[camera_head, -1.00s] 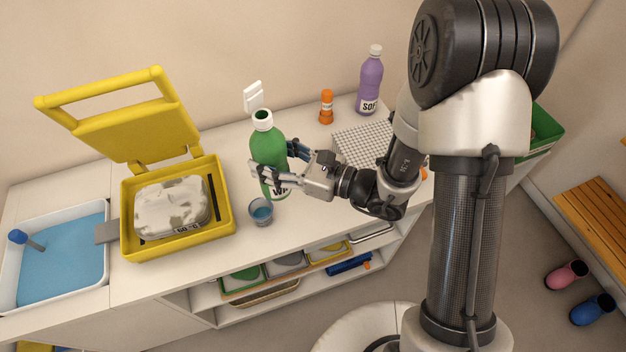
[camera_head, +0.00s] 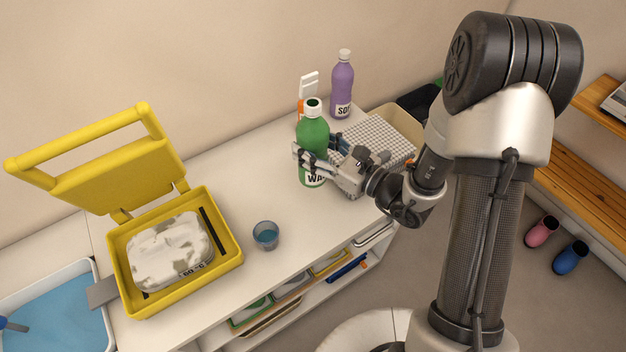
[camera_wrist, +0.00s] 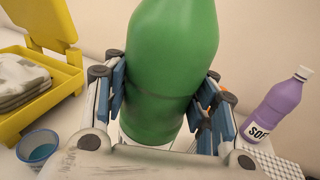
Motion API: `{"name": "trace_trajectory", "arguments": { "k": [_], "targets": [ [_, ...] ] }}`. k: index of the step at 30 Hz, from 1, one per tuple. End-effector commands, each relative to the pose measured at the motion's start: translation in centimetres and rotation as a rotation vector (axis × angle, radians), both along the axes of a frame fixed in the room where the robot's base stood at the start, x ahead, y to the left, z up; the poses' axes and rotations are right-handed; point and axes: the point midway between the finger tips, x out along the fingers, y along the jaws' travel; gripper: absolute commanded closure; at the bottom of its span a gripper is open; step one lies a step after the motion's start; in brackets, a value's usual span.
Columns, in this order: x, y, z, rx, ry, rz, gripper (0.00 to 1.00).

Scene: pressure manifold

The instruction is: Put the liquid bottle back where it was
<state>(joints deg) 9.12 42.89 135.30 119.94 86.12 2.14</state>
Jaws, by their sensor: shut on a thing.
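The liquid bottle is a green bottle (camera_head: 312,132) with a white neck and a partly hidden label. It is upright in the head view, over the worktop beside the checkered cloth. I cannot tell whether its base touches the worktop. My gripper (camera_head: 316,165) is shut around its lower body. In the wrist view the bottle (camera_wrist: 170,70) stands between my blue-padded fingers (camera_wrist: 165,105), and its top is out of frame. A white cap-like piece (camera_head: 309,83) shows behind the bottle's neck.
A purple bottle (camera_head: 342,88) stands at the back, with an orange item partly hidden near it. A cup of blue liquid (camera_head: 266,235) stands on the worktop. An open yellow case (camera_head: 232,252) holds a mottled bundle. Worktop between cup and bottle is clear.

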Motion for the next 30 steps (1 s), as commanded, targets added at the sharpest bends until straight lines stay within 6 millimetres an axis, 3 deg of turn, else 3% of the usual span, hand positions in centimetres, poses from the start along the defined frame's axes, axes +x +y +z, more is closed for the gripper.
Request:
{"name": "trace_trajectory", "arguments": {
  "k": [1,7,16,24,30],
  "targets": [
    [0.0,0.0,-1.7,0.002,0.001,0.000,0.92],
    [0.0,0.0,-5.3,0.002,0.000,0.001,0.92],
    [0.0,0.0,-7.1,0.002,-0.004,0.001,0.92],
    [0.0,0.0,-10.7,0.002,-0.003,0.001,0.92],
    [0.0,0.0,-10.6,0.002,-0.004,0.001,0.92]
  ]
}}
